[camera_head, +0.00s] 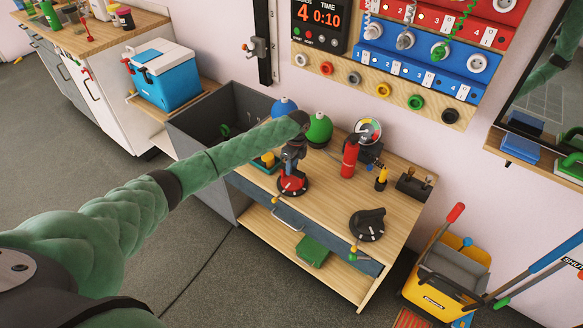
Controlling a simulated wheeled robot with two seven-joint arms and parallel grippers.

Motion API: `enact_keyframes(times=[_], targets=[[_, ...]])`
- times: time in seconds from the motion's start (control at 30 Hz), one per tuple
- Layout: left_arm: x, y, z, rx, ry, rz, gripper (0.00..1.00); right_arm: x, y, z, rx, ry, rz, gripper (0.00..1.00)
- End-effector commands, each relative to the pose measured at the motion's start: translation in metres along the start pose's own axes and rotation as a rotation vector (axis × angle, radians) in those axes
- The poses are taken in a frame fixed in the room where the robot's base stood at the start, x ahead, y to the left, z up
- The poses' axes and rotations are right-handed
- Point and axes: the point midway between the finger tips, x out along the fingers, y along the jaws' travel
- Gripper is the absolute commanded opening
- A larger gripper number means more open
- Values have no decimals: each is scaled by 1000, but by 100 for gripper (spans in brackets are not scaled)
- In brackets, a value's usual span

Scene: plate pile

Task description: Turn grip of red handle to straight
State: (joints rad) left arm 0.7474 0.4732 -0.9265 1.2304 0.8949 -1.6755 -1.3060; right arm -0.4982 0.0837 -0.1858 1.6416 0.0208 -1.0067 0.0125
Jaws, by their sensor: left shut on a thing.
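A round red and black turning handle (292,188) sits on the wooden bench top, near its front edge at the left. My left arm reaches in from the left over the bench. My left gripper (291,172) points down from above and is shut on the grip of this red handle. The gripper covers most of the grip, so I cannot tell its exact angle. My right gripper is not in view.
A black turning handle (367,224) sits to the right on the bench top (325,215). Behind stand a red cylinder (350,158) beside a gauge (369,129), and blue (284,107) and green (320,128) domes. A yellow screwdriver (381,180) stands right of the cylinder.

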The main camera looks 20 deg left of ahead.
Motion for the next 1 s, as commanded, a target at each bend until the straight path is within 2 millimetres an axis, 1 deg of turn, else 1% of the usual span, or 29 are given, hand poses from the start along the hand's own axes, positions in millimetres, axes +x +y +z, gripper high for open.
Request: enact_keyframes(times=[0.13,0.3,0.6,0.7,0.73,0.8,0.83,1.0], targets=[[0,-1,-1,42,-8,-1,2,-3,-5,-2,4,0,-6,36],[-1,-1,-1,65,-13,-1,2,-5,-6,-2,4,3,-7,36],[-1,-1,-1,69,-13,-1,2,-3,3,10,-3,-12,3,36],[-1,-1,-1,68,-13,-1,2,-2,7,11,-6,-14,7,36],[-1,-1,-1,68,-13,-1,31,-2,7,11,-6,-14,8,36],[-1,-1,-1,68,-13,-1,45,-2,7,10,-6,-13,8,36],[-1,-1,-1,68,-13,-1,47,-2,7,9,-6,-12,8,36],[0,-1,-1,68,-13,-1,47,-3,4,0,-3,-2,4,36]])
